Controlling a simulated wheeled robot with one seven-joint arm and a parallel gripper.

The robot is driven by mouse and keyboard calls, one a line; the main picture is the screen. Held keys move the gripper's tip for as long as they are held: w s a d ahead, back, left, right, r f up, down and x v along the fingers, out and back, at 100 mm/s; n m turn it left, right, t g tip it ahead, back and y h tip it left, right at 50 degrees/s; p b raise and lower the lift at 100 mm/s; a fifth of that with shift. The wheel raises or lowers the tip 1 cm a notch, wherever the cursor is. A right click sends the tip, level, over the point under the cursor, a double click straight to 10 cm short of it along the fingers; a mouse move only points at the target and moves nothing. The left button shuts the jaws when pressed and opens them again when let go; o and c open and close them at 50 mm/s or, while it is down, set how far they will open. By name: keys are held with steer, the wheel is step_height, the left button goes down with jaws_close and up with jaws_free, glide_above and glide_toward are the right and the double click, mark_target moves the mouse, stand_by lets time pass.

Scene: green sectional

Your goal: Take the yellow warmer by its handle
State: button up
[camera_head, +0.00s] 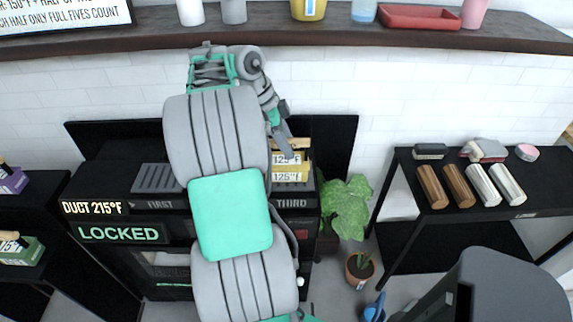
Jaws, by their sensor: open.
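The yellow warmer (291,172) sits on the right part of the black unit, on the slot side marked THIRD. It bears two 125°F labels. Its pale wooden handle (298,143) shows at its top, just right of my gripper. My gripper (284,142) points down at the left end of the handle, with its jaws open. It overlaps the warmer's upper left in the picture, and I cannot tell whether it touches. My arm hides the middle of the unit and the warmer's left side.
The black unit (110,180) shows DUCT 215°F and LOCKED signs. A dark shelf (150,22) with cups and a red tray (420,17) runs above. A purple box (12,181) and a green box (22,252) stand left. A black table (470,215) with rolls stands right. Plants stand between.

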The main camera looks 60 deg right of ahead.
jaws_close()
stand_by(0.5)
steer(key=shift+r, duration=0.1)
stand_by(0.8)
